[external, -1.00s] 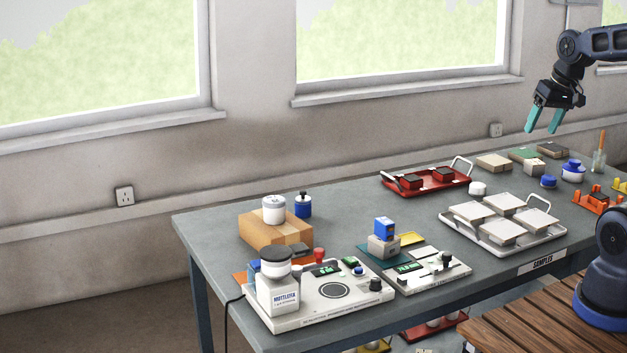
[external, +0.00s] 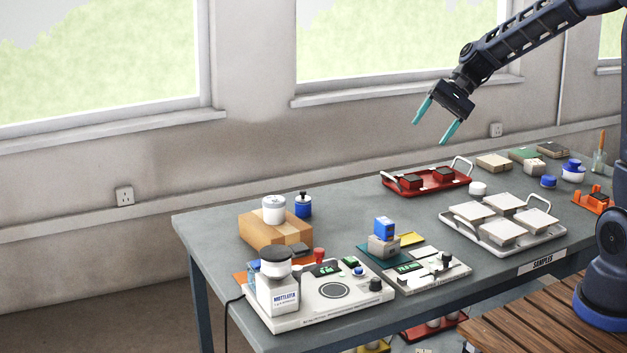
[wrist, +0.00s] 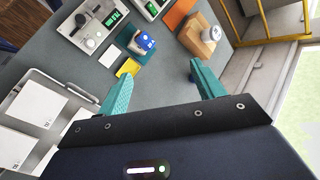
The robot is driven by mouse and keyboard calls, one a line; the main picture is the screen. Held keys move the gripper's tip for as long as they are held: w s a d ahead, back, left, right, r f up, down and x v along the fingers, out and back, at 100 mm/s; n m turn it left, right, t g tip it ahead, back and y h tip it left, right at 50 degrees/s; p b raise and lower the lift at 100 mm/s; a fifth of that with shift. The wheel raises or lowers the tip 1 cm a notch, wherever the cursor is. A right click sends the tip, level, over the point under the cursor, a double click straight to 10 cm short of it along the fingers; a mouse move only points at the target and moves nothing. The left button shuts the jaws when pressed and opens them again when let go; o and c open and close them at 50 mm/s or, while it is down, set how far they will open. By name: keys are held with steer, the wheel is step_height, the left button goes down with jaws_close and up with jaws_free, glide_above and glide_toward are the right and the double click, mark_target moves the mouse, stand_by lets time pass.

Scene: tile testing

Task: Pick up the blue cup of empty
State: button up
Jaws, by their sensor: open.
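I cannot tell for sure which thing is the blue cup. A small blue cup-like container (external: 548,181) stands at the back right of the table, and a blue and white one (external: 573,171) is just beyond it. A blue container with a black knob (external: 303,206) stands at the back left, by the cardboard box. Whether any of them is empty cannot be seen. My gripper (external: 429,132) is open and empty, high above the red tray. The wrist view shows its two teal fingers (wrist: 160,72) spread, with bare table between them.
A red tray (external: 440,189) with dark blocks and a white tray (external: 490,243) with several pale tiles stand on the table. A cardboard box (external: 272,235) carries a white jar (external: 274,209). A scale-like device (external: 335,303) is at the front left. The table's middle is mostly clear.

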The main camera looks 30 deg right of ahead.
steer(key=w+a+f+m+y, duration=0.3)
steer(key=w+a+f, duration=0.25)
steer(key=w, duration=0.25)
steer(key=w+a+f+m+y, duration=0.35)
steer(key=w+a, duration=0.25)
steer(key=w, duration=0.2)
steer(key=m+t+y, duration=0.3)
steer(key=m+t, duration=0.1)
steer(key=m, duration=0.5)
glide_toward(297, 198)
step_height(297, 198, up, 7)
steer(key=a, duration=0.3)
step_height(297, 198, down, 8)
steer(key=shift+d+r, duration=0.15)
steer(key=shift+r, duration=0.05)
steer(key=shift+n, duration=0.25)
steer(key=shift+x, duration=3.8)
steer(key=shift+w, duration=0.15)
steer(key=c, duration=1.2)
steer(key=shift+d+r, duration=0.1)
